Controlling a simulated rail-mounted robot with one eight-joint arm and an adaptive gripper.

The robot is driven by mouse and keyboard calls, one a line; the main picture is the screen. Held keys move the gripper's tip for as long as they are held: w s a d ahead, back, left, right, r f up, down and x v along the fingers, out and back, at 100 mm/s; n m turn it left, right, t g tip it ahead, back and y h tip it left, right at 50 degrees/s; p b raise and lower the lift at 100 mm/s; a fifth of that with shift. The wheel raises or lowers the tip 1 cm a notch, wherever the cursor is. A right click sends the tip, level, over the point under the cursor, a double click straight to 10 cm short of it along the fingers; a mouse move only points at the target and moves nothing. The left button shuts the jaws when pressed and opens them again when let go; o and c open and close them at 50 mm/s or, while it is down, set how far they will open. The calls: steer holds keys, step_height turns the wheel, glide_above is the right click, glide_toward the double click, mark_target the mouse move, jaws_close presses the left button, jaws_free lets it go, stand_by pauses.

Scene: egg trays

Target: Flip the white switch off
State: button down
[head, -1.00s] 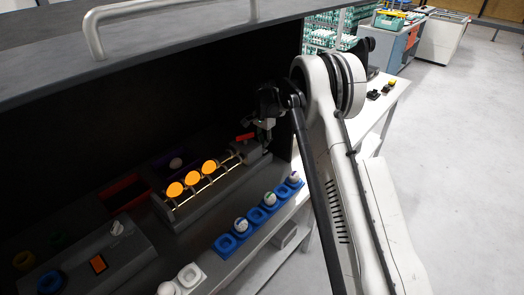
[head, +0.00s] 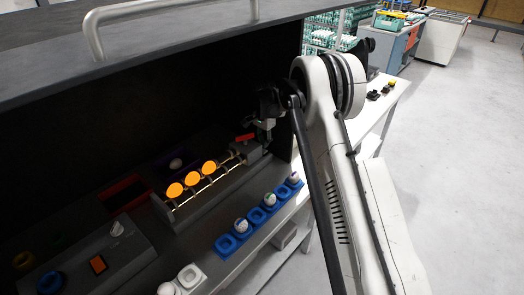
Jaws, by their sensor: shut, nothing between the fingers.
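A small white switch (head: 117,229) stands on top of the grey control box (head: 128,255) at lower left. I cannot tell its on or off position from this view. My gripper (head: 266,132) is shut and empty, far to the right of this switch. It is at the right end of the roller unit (head: 180,215), close beside a red part (head: 244,138). The fingertips are small and dark here, and I cannot tell whether they touch anything.
Three glowing orange eggs (head: 191,179) lie on the rollers. Blue egg cups (head: 226,244), some with eggs, line the front edge. A dark hood with a metal handle (head: 96,40) overhangs the bench.

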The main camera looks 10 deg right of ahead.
mark_target(264, 151)
steer(key=shift+f+b, duration=1.1)
steer(key=shift+f, duration=0.25)
stand_by(0.9)
steer(key=shift+r, duration=0.15)
steer(key=shift+r+p, duration=0.6)
steer(key=shift+r, duration=2.8)
steer(key=shift+r, duration=0.1)
